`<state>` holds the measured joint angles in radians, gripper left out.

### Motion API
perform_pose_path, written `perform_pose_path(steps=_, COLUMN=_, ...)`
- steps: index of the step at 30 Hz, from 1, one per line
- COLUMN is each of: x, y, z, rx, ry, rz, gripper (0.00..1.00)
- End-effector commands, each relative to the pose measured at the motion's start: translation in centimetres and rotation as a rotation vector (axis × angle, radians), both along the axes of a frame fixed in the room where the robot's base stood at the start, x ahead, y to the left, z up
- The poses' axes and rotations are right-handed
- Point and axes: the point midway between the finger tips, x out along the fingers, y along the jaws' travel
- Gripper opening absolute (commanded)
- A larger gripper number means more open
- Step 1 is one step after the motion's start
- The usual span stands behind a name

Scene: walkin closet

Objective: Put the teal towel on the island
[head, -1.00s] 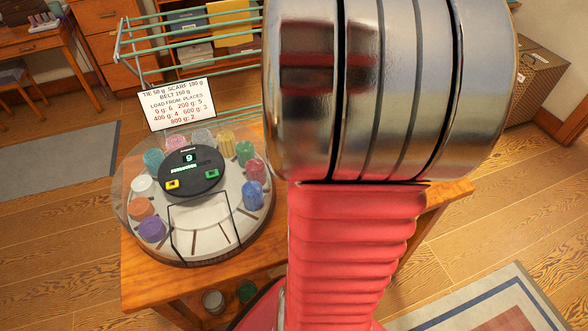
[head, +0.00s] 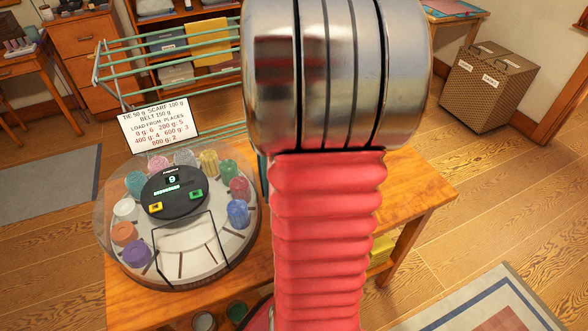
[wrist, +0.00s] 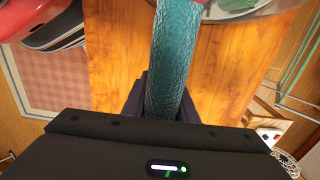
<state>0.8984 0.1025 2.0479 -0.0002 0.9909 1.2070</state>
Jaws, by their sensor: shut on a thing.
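The teal towel (wrist: 176,55) is a long textured roll or fold in the wrist view. My gripper (wrist: 163,108) is shut on its near end. The towel stretches away from the jaws in front of the wooden top of the island (wrist: 120,65); I cannot tell whether it touches the wood. In the head view my arm covers the gripper and most of the towel; a thin dark teal strip shows at the arm's left edge. The island (head: 425,190) shows bare wood to the right of my arm.
A round carousel (head: 215,255) with several coloured rolls and a black display reading 9 occupies the island's left part. A sign (head: 158,124) stands behind it, before a green drying rack (head: 165,47). A lidded hamper (head: 485,90) stands at the back right.

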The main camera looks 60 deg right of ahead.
Motion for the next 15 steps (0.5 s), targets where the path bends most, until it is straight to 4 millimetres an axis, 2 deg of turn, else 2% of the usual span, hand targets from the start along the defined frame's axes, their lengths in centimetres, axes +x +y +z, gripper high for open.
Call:
perform_pose_path(steps=8, x=0.0, y=0.0, z=-0.2, rx=0.001, ry=0.001, rz=0.0, gripper=0.0)
perform_pose_path(steps=15, x=0.0, y=0.1, z=-3.0, rx=0.002, ry=0.002, rz=0.0, gripper=0.0)
